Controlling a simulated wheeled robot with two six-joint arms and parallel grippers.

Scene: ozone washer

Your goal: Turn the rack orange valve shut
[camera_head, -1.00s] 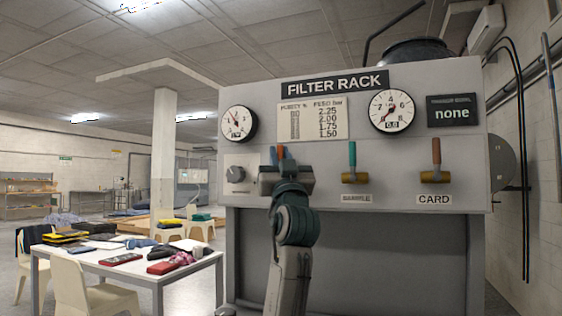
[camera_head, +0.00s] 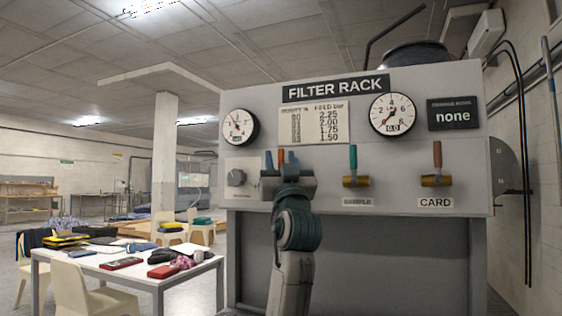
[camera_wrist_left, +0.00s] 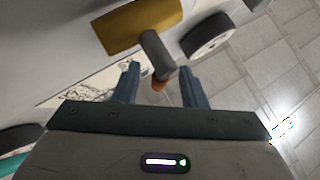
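My left gripper (camera_head: 280,160) is raised in front of the leftmost valve on the filter rack (camera_head: 320,200). Its two blue fingers point up, with an orange handle tip (camera_head: 281,156) between them. In the left wrist view the fingers (camera_wrist_left: 160,86) are apart, on either side of the orange tip (camera_wrist_left: 159,86), with a gap to each. A grey lever (camera_wrist_left: 155,52) runs from the tip to a brass valve body (camera_wrist_left: 132,27). In the head view, my gripper hides this valve's body and any label. My right gripper is not in view.
A teal-handled SAMPLE valve (camera_head: 352,157) and a brownish-orange-handled CARD valve (camera_head: 437,155) stand to the right, handles up. Two gauges (camera_head: 239,127) (camera_head: 392,114) sit above. A cluttered white table (camera_head: 135,275) stands at left.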

